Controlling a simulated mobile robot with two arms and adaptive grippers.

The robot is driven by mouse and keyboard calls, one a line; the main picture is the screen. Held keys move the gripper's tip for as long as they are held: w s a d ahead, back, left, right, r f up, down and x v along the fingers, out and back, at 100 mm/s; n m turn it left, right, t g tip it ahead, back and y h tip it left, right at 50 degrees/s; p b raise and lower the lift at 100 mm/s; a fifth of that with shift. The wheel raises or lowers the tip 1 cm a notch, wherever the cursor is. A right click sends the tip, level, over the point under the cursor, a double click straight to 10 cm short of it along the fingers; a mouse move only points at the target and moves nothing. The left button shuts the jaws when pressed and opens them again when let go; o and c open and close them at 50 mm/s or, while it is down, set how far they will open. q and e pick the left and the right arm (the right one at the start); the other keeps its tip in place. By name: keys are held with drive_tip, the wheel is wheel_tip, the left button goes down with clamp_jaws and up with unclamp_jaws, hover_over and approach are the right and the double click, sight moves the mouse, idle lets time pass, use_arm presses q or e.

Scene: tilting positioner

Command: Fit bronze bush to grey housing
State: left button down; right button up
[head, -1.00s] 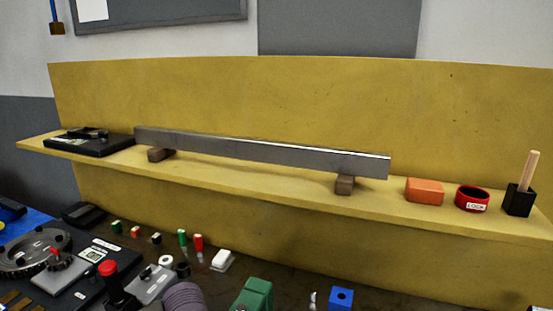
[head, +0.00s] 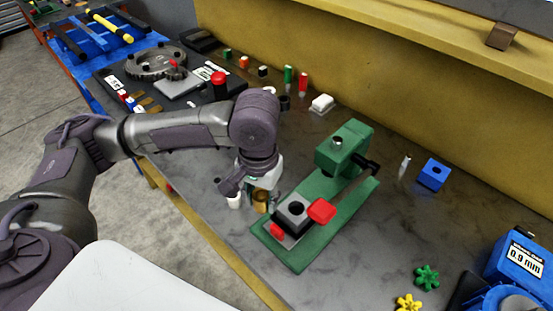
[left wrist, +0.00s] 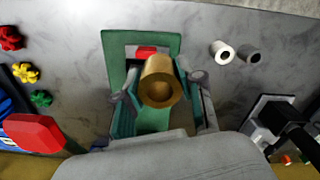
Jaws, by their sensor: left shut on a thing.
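The bronze bush (head: 261,203) is a short hollow cylinder. My left gripper (head: 259,190) is shut on it, beside the left side of the green press (head: 345,150). In the left wrist view the bush (left wrist: 160,82) sits between both fingers, its open end facing the camera. The grey housing (head: 292,209), a block with a dark round hole on top, sits on the press base beside a red part (head: 321,210). The bush is apart from the housing, to its left in the head view. My right gripper is not in view.
A white bush (head: 234,202) stands close to my left gripper; a grey one (left wrist: 249,57) is near it in the wrist view. A blue block (head: 433,174) and green and yellow star knobs (head: 427,277) lie right of the press. Bare bench lies between.

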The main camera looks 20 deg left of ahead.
use_arm(q)
drive_tip(key=w+d+f+p, duration=0.1)
drive_tip(key=w+d+p, duration=0.4)
drive_tip(key=w+p, duration=0.2)
drive_tip(key=shift+w+d, duration=0.15)
drive_tip(key=shift+f, duration=2.9)
